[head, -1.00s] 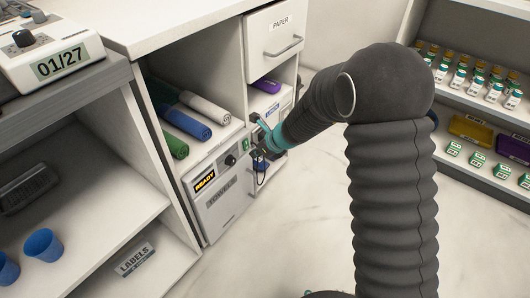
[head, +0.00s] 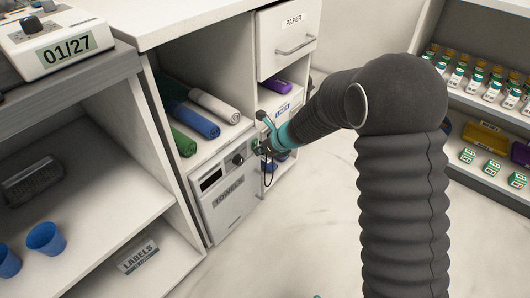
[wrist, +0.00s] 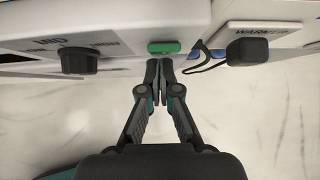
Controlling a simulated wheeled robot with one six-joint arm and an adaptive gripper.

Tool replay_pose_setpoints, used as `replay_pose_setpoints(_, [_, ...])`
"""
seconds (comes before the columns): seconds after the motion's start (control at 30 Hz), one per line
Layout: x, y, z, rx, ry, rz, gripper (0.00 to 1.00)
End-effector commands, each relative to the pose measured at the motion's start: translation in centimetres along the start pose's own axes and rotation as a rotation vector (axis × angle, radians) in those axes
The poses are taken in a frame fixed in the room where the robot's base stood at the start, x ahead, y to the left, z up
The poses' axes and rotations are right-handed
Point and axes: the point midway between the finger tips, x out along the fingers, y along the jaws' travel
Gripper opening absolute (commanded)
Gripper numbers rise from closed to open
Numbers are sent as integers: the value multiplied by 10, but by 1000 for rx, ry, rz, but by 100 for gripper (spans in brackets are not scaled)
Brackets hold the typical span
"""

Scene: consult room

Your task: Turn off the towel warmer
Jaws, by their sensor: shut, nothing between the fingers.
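The towel warmer (head: 225,212) is a white box labelled TOWELS, set low in the cabinet under rolled towels. Its display window (head: 211,180) is dark. A black dial (head: 239,159) is on its front and shows in the wrist view (wrist: 78,61). A green switch (wrist: 165,47) sits right of the dial, at the panel's right end. My gripper (head: 263,150) is at that end of the panel. In the wrist view, its closed, empty fingertips (wrist: 166,66) are just below the green switch. I cannot tell whether they touch it.
A PAPER drawer (head: 285,42) is above. A shelf with blue cups (head: 46,238) stands left. The floor (head: 300,235) in front is clear.

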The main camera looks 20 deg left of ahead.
Motion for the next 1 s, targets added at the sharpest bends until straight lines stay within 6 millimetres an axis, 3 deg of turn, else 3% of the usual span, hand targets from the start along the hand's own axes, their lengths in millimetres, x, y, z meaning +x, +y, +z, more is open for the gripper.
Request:
replay_pose_setpoints(0.6, [-14,0,13,-2,-2,0,0])
replay_pose_setpoints(1.0, [-16,0,11,-2,-3,0,0])
